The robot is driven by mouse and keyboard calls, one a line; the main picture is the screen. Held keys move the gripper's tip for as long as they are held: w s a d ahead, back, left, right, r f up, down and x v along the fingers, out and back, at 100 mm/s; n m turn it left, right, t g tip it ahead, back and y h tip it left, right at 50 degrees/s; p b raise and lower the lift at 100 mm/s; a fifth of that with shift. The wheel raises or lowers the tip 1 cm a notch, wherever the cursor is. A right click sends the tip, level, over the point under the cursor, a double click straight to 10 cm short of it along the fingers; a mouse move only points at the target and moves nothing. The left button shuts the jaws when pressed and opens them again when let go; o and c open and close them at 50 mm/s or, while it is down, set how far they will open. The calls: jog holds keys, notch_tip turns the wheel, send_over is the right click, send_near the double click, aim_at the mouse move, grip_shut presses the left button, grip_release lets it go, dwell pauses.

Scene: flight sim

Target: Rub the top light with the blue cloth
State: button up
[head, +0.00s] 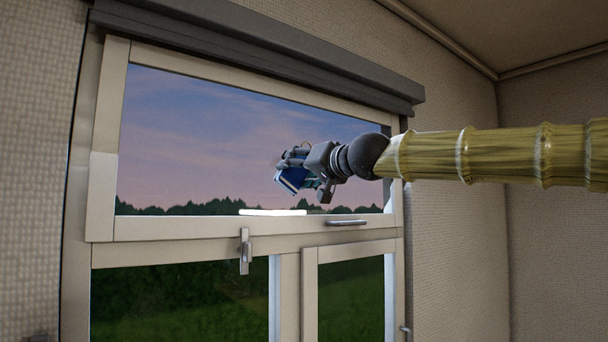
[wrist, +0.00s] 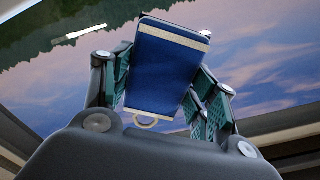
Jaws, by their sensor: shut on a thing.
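The top light, the wide upper window pane (head: 210,135), shows sky and treetops through its glass in a pale frame. In the wrist view the pane (wrist: 260,60) fills the background. My gripper (head: 296,165) is in front of its lower right part. It is shut on the blue cloth (head: 292,180), a flat blue piece with pale stripes. In the wrist view the cloth (wrist: 165,65) sits between the two green-padded fingers, with a pale ring at its near end. Whether the cloth touches the glass, I cannot tell.
A bright white strip (head: 272,212) shows low on the pane. A handle (head: 346,222) and a latch (head: 245,250) are on the frame below. A dark blind box (head: 260,55) runs along the top. Lower panes (head: 180,300) are beneath. The right wall is close by.

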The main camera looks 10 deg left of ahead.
aim_at(270, 169)
jog(key=shift+s+a+r+b, duration=0.1)
jog(key=shift+s+a+b, duration=0.2)
jog(key=shift+s+a, duration=0.5)
jog(key=shift+s+a+n+b, duration=0.45)
jog(key=shift+s+a+n, duration=0.65)
jog(key=shift+s+a, duration=0.3)
jog(key=shift+a, duration=0.05)
jog(key=shift+w+d, duration=0.2)
jog(key=shift+d, duration=0.05)
jog(key=shift+s+d, duration=0.15)
jog(key=shift+s, duration=0.2)
jog(key=shift+b+v, duration=0.6)
jog(key=shift+v, duration=2)
jog(key=shift+w, duration=0.1)
